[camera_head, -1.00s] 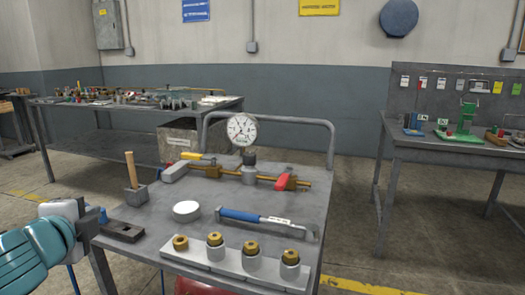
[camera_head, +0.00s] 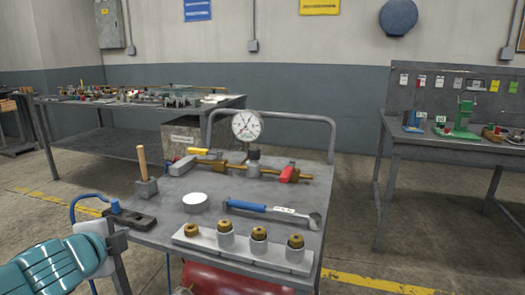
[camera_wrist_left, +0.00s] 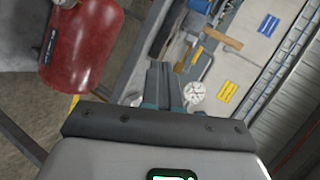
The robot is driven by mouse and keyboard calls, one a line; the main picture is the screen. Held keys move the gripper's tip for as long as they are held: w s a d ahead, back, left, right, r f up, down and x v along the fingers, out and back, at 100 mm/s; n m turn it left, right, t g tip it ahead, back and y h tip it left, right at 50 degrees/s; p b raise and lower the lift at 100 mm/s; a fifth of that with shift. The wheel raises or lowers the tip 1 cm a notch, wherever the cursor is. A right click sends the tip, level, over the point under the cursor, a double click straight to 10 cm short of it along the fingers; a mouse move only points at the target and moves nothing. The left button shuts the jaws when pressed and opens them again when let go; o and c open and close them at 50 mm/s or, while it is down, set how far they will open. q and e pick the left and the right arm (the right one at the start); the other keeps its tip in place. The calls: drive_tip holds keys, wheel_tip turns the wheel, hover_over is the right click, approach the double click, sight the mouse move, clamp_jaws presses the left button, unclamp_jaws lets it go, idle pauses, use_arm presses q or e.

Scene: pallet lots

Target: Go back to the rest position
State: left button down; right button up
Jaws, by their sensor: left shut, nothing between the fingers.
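My left gripper (camera_head: 118,241) is low at the left in the head view, beside the near left corner of the grey cart table (camera_head: 165,234). In the left wrist view its fingers (camera_wrist_left: 164,86) are together with nothing between them. On the cart table are a pressure gauge (camera_head: 246,126) on a brass pipe assembly with a red handle (camera_head: 287,174), a blue-handled wrench (camera_head: 246,206), a white round puck (camera_head: 194,202) and a metal block (camera_head: 240,255) bearing several brass fittings. My right gripper is not in view.
A red tank (camera_head: 235,283) is under the cart table; a red tank (camera_wrist_left: 82,45) shows in the wrist view. A wooden-handled tool (camera_head: 142,165) stands at the cart's left. Benches stand at the back left (camera_head: 110,140) and right (camera_head: 445,147). Floor between cart and right bench is clear.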

use_arm(q)
drive_tip(key=s+d+f+n+g+h, duration=0.15)
drive_tip(key=d+f, duration=0.25)
drive_tip(key=f, duration=0.5)
drive_tip(key=s+d+f+n+g+h, duration=0.1)
drive_tip(key=s+d+f+n+g, duration=0.2)
drive_tip(key=f, duration=0.7)
drive_tip(key=d+f+n+g+h, duration=0.2)
drive_tip(key=d+f, duration=0.2)
drive_tip(key=f, duration=0.5)
drive_tip(key=s+d+f+n+g, duration=0.3)
drive_tip(key=s+f+n, duration=0.2)
drive_tip(key=s+f, duration=0.5)
drive_tip(key=s+d+f+n+g, duration=0.3)
drive_tip(key=s+f+n, duration=0.3)
drive_tip(key=s+f, duration=0.45)
wheel_tip(320, 180, up, 28)
drive_tip(key=s+p, duration=0.1)
drive_tip(key=p, duration=2.7)
drive_tip(key=shift+h, duration=0.35)
drive_tip(key=shift+s+a+r, duration=0.1)
drive_tip(key=shift+a, duration=0.05)
